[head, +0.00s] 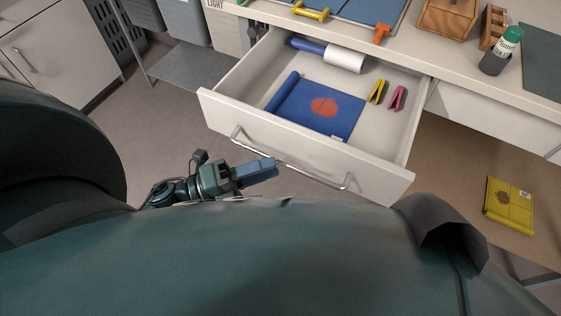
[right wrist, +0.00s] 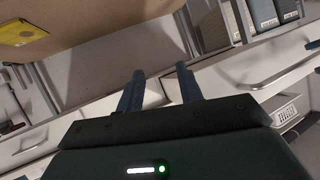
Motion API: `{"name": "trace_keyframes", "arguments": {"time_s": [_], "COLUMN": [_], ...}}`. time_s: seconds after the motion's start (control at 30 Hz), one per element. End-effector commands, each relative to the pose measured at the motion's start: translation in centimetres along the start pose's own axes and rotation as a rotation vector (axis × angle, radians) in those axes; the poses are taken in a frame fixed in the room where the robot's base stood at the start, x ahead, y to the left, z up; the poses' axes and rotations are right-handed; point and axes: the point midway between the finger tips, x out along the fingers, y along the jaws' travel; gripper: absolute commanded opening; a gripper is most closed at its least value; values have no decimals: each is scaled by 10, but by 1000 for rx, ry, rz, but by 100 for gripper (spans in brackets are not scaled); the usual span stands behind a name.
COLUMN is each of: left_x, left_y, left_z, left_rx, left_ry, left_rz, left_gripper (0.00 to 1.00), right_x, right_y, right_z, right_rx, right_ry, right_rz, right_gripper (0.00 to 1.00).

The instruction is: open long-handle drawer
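The long-handle drawer (head: 300,146) is pulled well out of the desk in the head view, with its inside showing. Its long metal handle (head: 318,180) runs across the front panel. My left gripper (head: 268,168) is right at the handle, in front of the panel. Its blue fingers look close together, but I cannot tell whether they are around the bar or just beside it. My right gripper (right wrist: 160,70) shows in the right wrist view with its two fingers apart and nothing between them.
The drawer holds a blue mat with a red blot (head: 325,106), a white roll (head: 344,57), and yellow (head: 377,92) and pink (head: 398,98) clips. A green-capped bottle (head: 509,42) stands on the desktop. A yellow packet (head: 509,204) lies lower right. Floor left of the drawer is clear.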

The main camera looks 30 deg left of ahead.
Motion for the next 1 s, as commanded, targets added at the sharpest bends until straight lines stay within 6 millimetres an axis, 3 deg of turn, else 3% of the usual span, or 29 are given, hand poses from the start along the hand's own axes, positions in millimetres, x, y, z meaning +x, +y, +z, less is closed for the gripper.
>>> {"name": "trace_keyframes", "arguments": {"time_s": [0.2,0.4,0.6,1.0], "left_x": [-51,-80,-89,-89], "left_y": [2,1,0,0], "left_z": [-1,0,0,0], "left_rx": [-2,0,1,1], "left_ry": [1,1,1,1], "left_rz": [4,2,-1,-1], "left_gripper": [33,33,33,33], "right_x": [-3,-4,-7,-7], "right_y": [2,3,3,4], "right_z": [-5,-4,-4,-4], "right_rx": [-5,-9,-9,-10], "right_ry": [33,37,38,37], "right_rz": [5,10,11,11], "right_gripper": [36,36,36,36]}}
